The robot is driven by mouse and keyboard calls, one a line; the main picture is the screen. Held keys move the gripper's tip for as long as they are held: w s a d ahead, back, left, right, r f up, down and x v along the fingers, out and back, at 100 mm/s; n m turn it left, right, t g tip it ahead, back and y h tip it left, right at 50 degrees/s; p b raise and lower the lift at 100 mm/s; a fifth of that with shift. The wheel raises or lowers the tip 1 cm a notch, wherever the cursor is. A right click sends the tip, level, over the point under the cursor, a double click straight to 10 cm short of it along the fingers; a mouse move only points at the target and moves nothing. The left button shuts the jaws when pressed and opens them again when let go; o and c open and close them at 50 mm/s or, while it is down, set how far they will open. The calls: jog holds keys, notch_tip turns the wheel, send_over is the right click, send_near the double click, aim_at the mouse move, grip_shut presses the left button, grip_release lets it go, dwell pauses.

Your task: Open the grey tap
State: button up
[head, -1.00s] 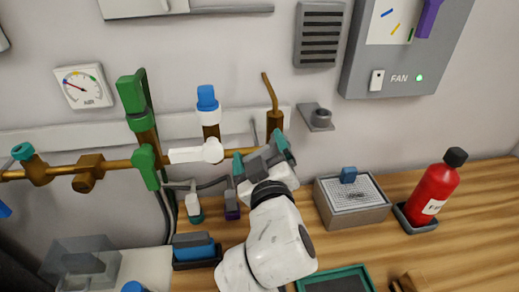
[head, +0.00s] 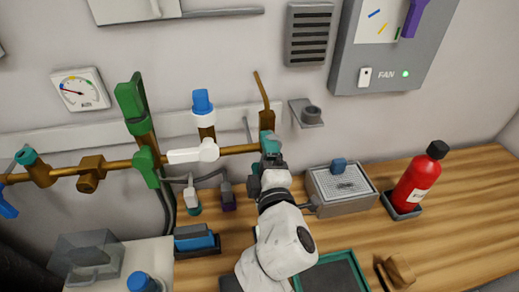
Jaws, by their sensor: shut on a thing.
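The brass pipe (head: 120,165) runs along the wall and ends at the right below an upright brass spout (head: 265,118). My gripper (head: 268,146), with teal fingertips, is at this right end of the pipe, shut on the grey tap. The gripper covers the tap, so its body and how its handle is turned cannot be made out. A thin grey bar (head: 248,130) stands just left of the gripper against the wall; whether it belongs to the tap is unclear.
A white tap (head: 193,154), a green tap (head: 148,165) and a blue-capped valve (head: 203,104) are on the pipe to the left. A grey box with mesh top (head: 340,188) and a red bottle (head: 416,184) stand to the right. A green-rimmed tray (head: 330,272) lies in front.

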jog(key=shift+d+f+n+p, duration=0.15)
jog(key=shift+n+p, duration=0.15)
jog(key=shift+n, duration=0.3)
jog(key=shift+d+f+n+p, duration=0.15)
jog(key=shift+n+p, duration=0.15)
jog(key=shift+n, duration=0.3)
jog(key=o, duration=1.2)
jog(key=shift+r, duration=0.1)
jog(key=v, duration=1)
jog(key=shift+s+d+b, duration=0.15)
jog(key=shift+s+b, duration=0.2)
